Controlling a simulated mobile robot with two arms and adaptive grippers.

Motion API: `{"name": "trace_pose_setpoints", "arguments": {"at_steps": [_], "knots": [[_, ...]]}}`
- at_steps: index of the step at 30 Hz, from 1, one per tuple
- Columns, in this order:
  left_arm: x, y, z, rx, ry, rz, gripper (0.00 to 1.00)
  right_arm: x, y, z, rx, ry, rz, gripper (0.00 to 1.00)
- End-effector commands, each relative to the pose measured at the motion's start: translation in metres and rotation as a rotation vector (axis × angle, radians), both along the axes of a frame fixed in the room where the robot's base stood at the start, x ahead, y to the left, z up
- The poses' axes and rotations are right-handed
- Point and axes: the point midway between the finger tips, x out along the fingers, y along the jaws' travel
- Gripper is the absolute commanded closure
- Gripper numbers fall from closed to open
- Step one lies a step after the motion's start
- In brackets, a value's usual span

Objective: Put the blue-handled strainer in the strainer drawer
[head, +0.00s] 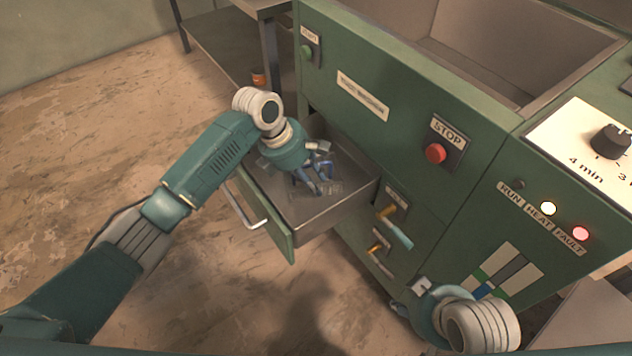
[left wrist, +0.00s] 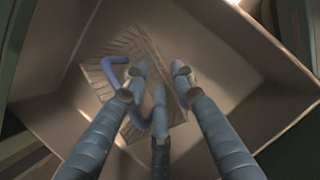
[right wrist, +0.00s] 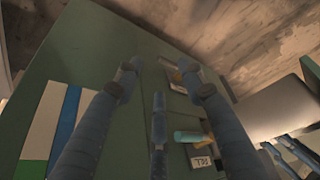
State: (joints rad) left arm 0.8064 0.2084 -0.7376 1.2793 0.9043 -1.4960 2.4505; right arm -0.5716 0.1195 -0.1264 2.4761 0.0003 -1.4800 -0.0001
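The strainer drawer (head: 325,221) is pulled open from the green machine. In the left wrist view, the strainer (left wrist: 107,72), a slotted metal plate with a bent blue handle (left wrist: 113,62), lies inside the drawer, apparently on its floor. My left gripper (head: 318,180) is down inside the drawer; its fingers (left wrist: 160,75) are spread over the strainer with no grip on it visible. One finger hides part of the strainer and handle. My right gripper (right wrist: 158,72) is open and empty, in front of the machine's lower panel.
Valves with a teal handle (head: 398,236) and a yellow one (head: 378,248) stick out right of the drawer. A red stop button (head: 435,153) and dial (head: 610,142) are on the machine. A metal shelf (head: 230,45) stands behind. Floor at left is clear.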

Motion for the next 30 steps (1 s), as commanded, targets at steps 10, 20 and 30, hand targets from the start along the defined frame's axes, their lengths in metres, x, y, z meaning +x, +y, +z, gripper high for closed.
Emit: {"name": "trace_pose_setpoints", "arguments": {"at_steps": [10,20,30], "knots": [[-0.006,0.027,0.069,0.000,-0.001,0.001,0.74,-0.026,-0.007,0.009,-0.022,0.111,-0.008,0.60],[-0.009,0.035,0.086,0.001,0.001,0.000,0.74,-0.020,-0.006,-0.009,-0.021,0.115,-0.007,0.60],[-0.008,0.035,0.086,0.001,0.001,0.000,0.74,-0.020,-0.006,-0.010,-0.021,0.114,-0.006,0.60]]}}
